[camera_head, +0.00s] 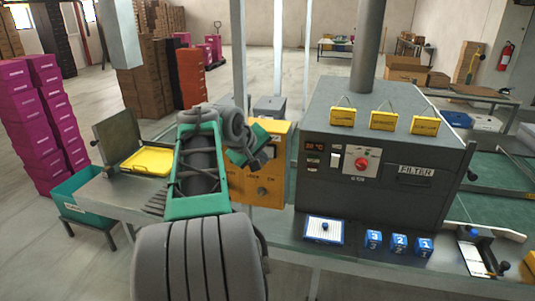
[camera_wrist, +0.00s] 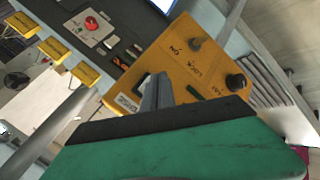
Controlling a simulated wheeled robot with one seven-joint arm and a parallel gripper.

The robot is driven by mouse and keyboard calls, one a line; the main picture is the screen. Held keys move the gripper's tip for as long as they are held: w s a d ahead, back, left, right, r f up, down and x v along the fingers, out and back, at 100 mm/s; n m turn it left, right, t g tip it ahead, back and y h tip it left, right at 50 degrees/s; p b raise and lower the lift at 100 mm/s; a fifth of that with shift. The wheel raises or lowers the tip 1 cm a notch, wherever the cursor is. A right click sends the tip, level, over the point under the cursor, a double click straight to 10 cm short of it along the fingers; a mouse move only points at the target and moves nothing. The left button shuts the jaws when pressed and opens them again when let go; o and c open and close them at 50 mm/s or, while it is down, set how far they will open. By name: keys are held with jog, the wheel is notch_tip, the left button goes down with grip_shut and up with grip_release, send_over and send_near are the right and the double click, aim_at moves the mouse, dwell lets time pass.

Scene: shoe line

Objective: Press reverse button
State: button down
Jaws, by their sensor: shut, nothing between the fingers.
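The orange control box (camera_head: 262,195) stands left of the grey filter machine. I cannot read which control is the reverse button; part of the panel is hidden behind my fingers. My gripper (camera_head: 264,158) is in front of the box's upper part. In the wrist view my gripper (camera_wrist: 158,88) has its fingers together, empty, pointing at the panel. I cannot tell whether the tips touch it.
Several blue numbered blocks (camera_head: 398,243) and a blue-edged tray (camera_head: 324,231) lie in front. A yellow tray (camera_head: 147,161) lies on the left bench. A teal bin (camera_head: 85,197) stands below.

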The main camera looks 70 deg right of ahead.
jog(key=shift+d, duration=0.1)
jog(key=shift+d+p, duration=0.3)
jog(key=shift+d, duration=0.05)
